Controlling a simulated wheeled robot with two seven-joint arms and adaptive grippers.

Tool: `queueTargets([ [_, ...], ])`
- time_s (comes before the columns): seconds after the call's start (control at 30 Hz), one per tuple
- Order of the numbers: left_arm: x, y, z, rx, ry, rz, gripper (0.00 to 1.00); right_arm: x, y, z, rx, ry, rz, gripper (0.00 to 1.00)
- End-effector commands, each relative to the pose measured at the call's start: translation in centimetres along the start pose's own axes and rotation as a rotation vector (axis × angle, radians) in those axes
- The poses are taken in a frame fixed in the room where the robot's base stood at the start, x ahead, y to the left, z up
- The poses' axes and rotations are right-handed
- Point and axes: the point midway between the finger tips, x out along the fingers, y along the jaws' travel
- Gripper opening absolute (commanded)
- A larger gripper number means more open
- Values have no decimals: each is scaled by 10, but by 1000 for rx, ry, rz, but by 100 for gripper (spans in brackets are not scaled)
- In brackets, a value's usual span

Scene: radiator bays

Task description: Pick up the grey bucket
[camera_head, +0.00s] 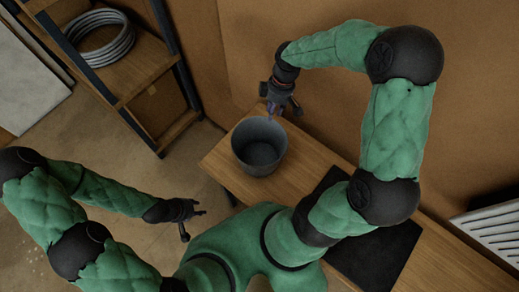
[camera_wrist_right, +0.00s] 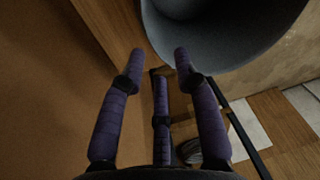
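The grey bucket (camera_head: 259,147) stands upright on the wooden bench top and looks empty inside. My right gripper (camera_head: 274,106) hangs just beyond the bucket's far rim in the head view. In the right wrist view its purple fingers (camera_wrist_right: 160,62) are spread apart with nothing between them. The bucket (camera_wrist_right: 225,35) shows there just past the fingertips, at the top; whether a fingertip touches it I cannot tell. My left gripper (camera_head: 193,218) is open and empty, low to the left of the bench, apart from the bucket.
The wooden bench (camera_head: 222,165) runs along the brown wall (camera_head: 320,110). A dark mat (camera_head: 375,255) lies on it to the right. A shelf rack (camera_head: 140,70) with a coiled grey hose (camera_head: 100,38) stands at the left. A white slatted panel (camera_head: 495,228) is at the right.

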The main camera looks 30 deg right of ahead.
Motion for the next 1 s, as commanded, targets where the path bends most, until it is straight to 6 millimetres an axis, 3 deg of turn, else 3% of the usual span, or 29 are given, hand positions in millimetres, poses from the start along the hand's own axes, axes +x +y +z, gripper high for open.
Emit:
queueTargets([
  [0.1, 2, -1, 0, 0, 1, 0, 40, 15, 0, 0, 0, 0, 0, 32],
  [0.37, 4, -1, -1, 1, 1, 0, 40, 27, 0, -1, 0, 1, 0, 32],
  [0.7, 11, -4, -1, 1, 1, 0, 40, 70, -1, -2, 1, 1, 1, 32],
  [0.93, 10, -4, -1, 1, 1, 0, 40, 72, -1, -2, 1, 2, 2, 32],
  [0.97, 10, -4, -1, 1, 1, 0, 40, 72, -1, -2, 1, 2, 2, 29],
  [1.0, 10, -4, -1, 1, 1, 0, 40, 72, -1, -2, 1, 2, 2, 18],
])
